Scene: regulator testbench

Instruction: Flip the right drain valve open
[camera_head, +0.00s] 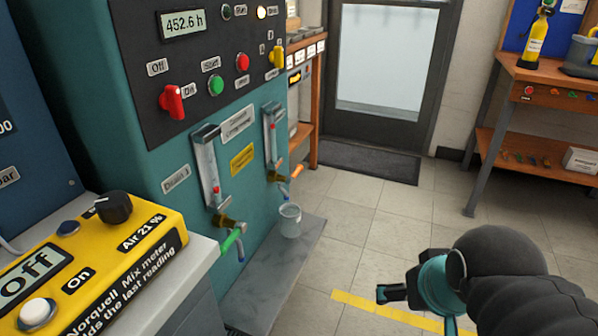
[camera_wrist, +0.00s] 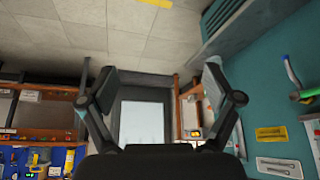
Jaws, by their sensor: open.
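The right drain valve (camera_head: 283,178) is brass with an orange handle (camera_head: 297,170) and sits low on the teal cabinet, under the right sight gauge. Its handle sticks outward. The left drain valve has a green handle (camera_head: 233,239), which also shows in the wrist view (camera_wrist: 291,70). My gripper (camera_head: 388,292) is at the lower right over the floor, well apart from both valves. In the wrist view my gripper (camera_wrist: 160,85) has its fingers spread, with nothing between them. I cannot make out the right valve clearly in that upside-down view.
A grey cup (camera_head: 290,221) stands on the grey ledge (camera_head: 262,291) below the right valve. A yellow meter box (camera_head: 95,260) is at the lower left. A wooden workbench (camera_head: 540,85) stands at the right. The tiled floor between cabinet and gripper is clear.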

